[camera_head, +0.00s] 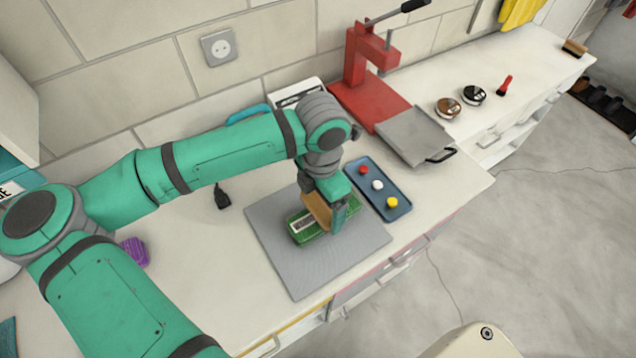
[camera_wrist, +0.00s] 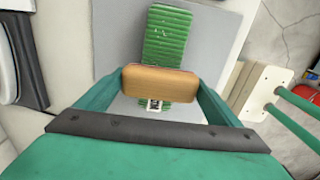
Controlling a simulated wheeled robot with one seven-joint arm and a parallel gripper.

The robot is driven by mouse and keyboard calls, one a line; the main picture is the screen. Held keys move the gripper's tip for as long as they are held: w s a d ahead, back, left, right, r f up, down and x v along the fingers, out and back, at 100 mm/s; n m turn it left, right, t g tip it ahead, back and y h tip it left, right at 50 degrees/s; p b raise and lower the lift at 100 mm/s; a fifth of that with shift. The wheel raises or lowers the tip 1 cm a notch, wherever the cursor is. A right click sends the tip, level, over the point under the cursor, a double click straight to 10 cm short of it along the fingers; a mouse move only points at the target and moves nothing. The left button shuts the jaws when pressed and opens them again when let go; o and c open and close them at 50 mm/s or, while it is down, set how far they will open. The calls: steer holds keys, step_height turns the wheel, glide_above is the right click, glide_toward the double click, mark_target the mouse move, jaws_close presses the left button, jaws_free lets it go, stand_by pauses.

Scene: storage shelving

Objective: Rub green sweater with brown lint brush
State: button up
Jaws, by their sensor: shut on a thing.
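The folded green sweater (camera_head: 308,231) lies on a grey mat (camera_head: 290,278) on the counter. It also shows in the wrist view (camera_wrist: 166,38), running away from beneath the brush, with a white label near its close end. My gripper (camera_head: 325,208) is over the sweater and shut on the brown lint brush (camera_head: 318,207). In the wrist view the brush (camera_wrist: 160,82) sits crosswise between the two green fingers. The brush is at or just above the sweater; I cannot tell whether they touch. The brush's underside is hidden.
A blue tray (camera_head: 377,189) with red, white and yellow round pieces lies right of the mat. A red press (camera_head: 366,75) and a grey plate (camera_head: 415,135) stand behind it. A black item (camera_head: 222,196) and a purple brush (camera_head: 134,251) lie to the left.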

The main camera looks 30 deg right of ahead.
steer(key=shift+r, duration=3.8)
steer(key=shift+w, duration=0.1)
